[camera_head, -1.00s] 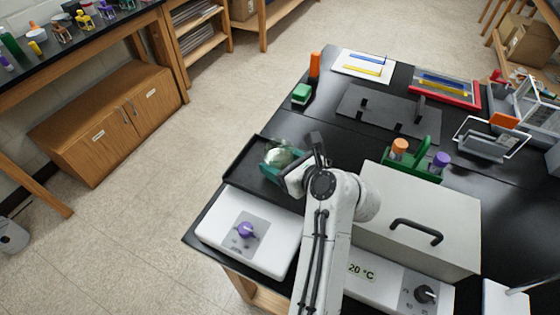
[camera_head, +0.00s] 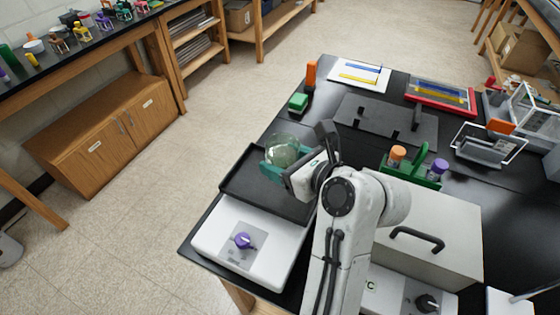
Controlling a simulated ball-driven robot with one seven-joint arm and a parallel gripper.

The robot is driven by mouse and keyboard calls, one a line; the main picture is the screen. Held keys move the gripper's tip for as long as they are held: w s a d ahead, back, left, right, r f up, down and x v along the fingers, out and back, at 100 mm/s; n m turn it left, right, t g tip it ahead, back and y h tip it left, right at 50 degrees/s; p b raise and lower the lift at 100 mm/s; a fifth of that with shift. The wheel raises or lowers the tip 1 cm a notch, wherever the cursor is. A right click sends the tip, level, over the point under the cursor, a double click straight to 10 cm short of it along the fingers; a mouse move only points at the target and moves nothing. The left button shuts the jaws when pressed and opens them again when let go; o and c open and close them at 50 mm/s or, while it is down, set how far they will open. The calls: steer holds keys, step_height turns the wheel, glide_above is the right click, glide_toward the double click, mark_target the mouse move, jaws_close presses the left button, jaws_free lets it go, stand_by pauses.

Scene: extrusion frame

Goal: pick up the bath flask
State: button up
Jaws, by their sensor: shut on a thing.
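The bath flask (camera_head: 282,149) is a round clear glass flask with a greenish tint, at the far edge of the black tray. My gripper (camera_head: 284,164), with teal fingers, is shut on the flask from the near right side. The flask appears raised above the tray, though its underside is partly hidden by the fingers. My white arm reaches up from the bottom of the view.
The black tray (camera_head: 250,188) lies beside a white device (camera_head: 235,246) with a purple knob. The lidded bath box (camera_head: 440,222) stands right of my arm. A green rack (camera_head: 424,177) with orange- and purple-capped bottles and a green block (camera_head: 298,102) are nearby.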

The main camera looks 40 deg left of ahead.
steer(key=s+d+r+b, duration=0.1)
steer(key=s+d+r, duration=0.4)
steer(key=d, duration=0.4)
steer(key=shift+r, duration=0.3)
stand_by(0.3)
